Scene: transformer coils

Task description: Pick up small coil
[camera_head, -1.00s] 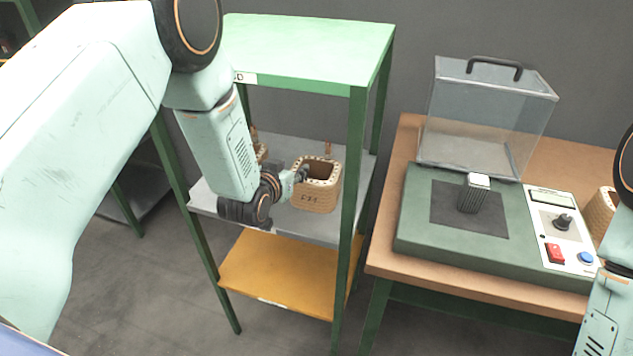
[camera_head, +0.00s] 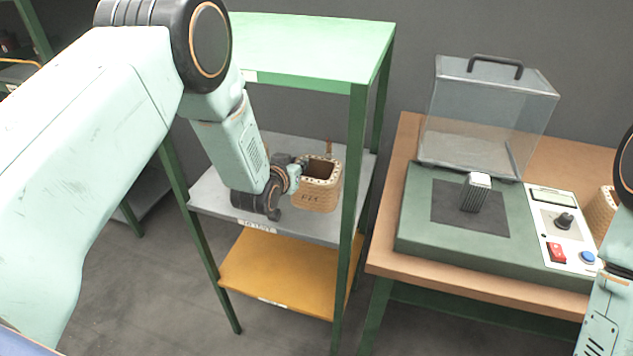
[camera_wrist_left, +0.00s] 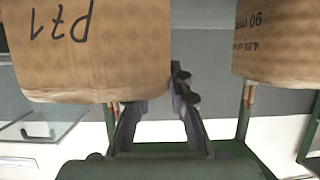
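A tan, square coil (camera_head: 317,198) with a dotted rim, an open top and handwriting on its side stands on the grey middle shelf. In the left wrist view it shows upside down as the large coil (camera_wrist_left: 85,50) at upper left. My left gripper (camera_head: 301,168) is at its left rim. In the left wrist view the gripper's fingers (camera_wrist_left: 158,100) are apart; one finger is partly hidden by the coil, the other shows in the gap beside it. Contact cannot be told. A second coil (camera_wrist_left: 282,45) is at upper right there; my arm hides it in the head view. My right gripper is out of view.
The green rack has a top shelf (camera_head: 310,40), a front post (camera_head: 349,220) close right of the coil, and a yellow lower shelf (camera_head: 275,275). A bench at right holds a green tester (camera_head: 420,225) with a clear cover (camera_head: 485,115) and another coil (camera_head: 602,212).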

